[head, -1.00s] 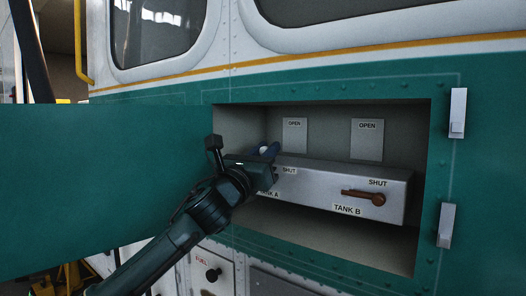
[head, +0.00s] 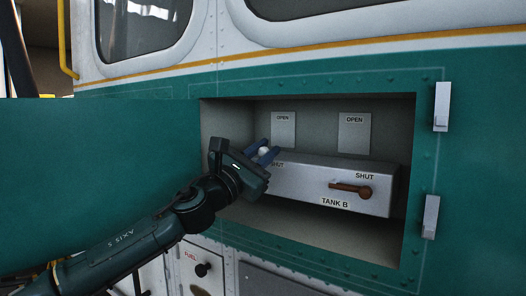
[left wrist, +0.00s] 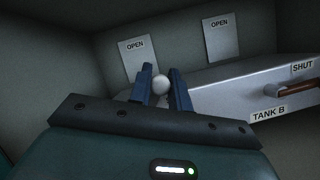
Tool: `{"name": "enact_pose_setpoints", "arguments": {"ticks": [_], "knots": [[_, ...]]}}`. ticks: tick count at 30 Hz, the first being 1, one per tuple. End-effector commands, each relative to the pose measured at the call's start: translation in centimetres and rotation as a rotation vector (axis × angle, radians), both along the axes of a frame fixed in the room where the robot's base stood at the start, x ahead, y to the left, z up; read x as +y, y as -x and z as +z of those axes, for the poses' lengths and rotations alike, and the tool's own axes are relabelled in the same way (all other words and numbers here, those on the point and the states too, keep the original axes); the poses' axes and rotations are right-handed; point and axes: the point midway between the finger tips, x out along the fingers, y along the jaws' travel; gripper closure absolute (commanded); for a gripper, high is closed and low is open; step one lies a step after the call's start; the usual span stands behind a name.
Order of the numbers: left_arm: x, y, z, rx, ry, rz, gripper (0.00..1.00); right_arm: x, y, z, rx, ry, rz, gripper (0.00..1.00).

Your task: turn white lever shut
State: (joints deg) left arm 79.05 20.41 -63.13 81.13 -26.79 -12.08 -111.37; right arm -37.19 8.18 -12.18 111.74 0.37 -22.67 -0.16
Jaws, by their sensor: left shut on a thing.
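The white lever's round knob (head: 263,152) shows between the blue fingers of my left gripper (head: 266,154), at the left end of the grey valve box (head: 310,185). The left wrist view shows the same white knob (left wrist: 160,84) between the two fingers (left wrist: 163,88), which are shut on it. The knob sits below the left OPEN plate (head: 283,130) and just above the left SHUT label (head: 277,164). The lever's shaft and pivot are hidden behind my gripper, as is the label below it.
A brown lever (head: 350,188) lies sideways under the right SHUT label, above the TANK B label (head: 334,202). The recess rim (head: 409,180) surrounds the box. A green door panel (head: 95,180) stands open at left. Two white latches (head: 441,106) (head: 431,217) flank the right side.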

Motion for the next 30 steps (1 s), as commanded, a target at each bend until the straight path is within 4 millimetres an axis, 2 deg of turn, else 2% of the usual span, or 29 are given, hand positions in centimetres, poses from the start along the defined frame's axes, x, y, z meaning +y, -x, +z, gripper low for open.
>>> {"name": "enact_pose_setpoints", "arguments": {"ticks": [8, 9, 17, 26, 30], "knots": [[0.1, 0.0, 0.1, -0.001, -0.001, 0.002, 1.00, 0.0, 0.0, 0.0, 0.001, 0.000, 0.000, 0.64], [0.1, 0.0, 0.1, -0.001, 0.000, 0.002, 0.80, 0.0, 0.0, 0.0, 0.001, 0.000, 0.000, 0.64], [0.0, 0.0, 0.1, 0.000, 0.001, 0.001, 0.59, 0.0, 0.0, 0.0, 0.001, 0.000, 0.000, 0.64], [0.2, 0.2, -0.1, 0.000, 0.001, 0.001, 0.59, 0.0, 0.0, -0.2, 0.001, 0.000, 0.000, 0.64], [1.2, 1.2, -0.9, -0.001, -0.001, 0.001, 0.59, 0.0, 0.0, -0.6, -0.001, -0.002, -0.001, 0.64]]}}
